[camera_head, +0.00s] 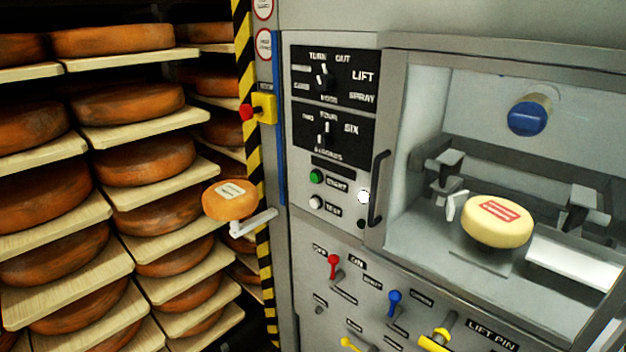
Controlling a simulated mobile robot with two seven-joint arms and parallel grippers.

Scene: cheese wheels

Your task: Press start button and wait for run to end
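The green start button (316,176) sits on the grey front of the machine (345,275), left of a black label that appears to read START (337,185). A white button (316,202) sits just below it beside another label. A bright white round light (363,196) shows to the right, near the dark door handle (377,188). A pale yellow cheese wheel (497,222) with a red label lies inside the machine's chamber. Neither of my grippers shows in the head view, and nothing covers the start button.
Racks of orange cheese wheels (130,160) on boards fill the left. A small labelled cheese (230,200) sits by a white bracket (254,223) projecting beside the striped post (262,150). A red emergency button (247,112), knobs (325,80) and coloured levers (394,298) surround the start button.

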